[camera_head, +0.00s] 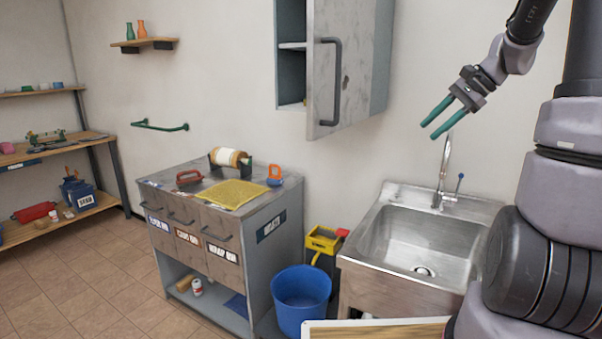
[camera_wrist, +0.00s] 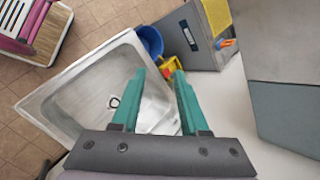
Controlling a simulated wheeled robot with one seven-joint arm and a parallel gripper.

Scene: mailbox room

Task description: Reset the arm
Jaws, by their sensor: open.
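My gripper (camera_head: 437,120) has two green fingers and is raised at the upper right in the head view, in front of the wall and above the sink's faucet. Its fingers point down and to the left. In the wrist view my gripper (camera_wrist: 159,72) shows its fingers apart with nothing between them. The metal sink (camera_head: 385,245) lies below it and also shows in the wrist view (camera_wrist: 68,88).
A wall cabinet (camera_head: 349,65) with its door ajar hangs left of my gripper. A grey workbench (camera_head: 275,268), a blue bucket (camera_head: 301,300) and a yellow bin (camera_head: 323,240) stand left of the sink. Shelves (camera_head: 60,148) line the far left. Open floor lies at lower left.

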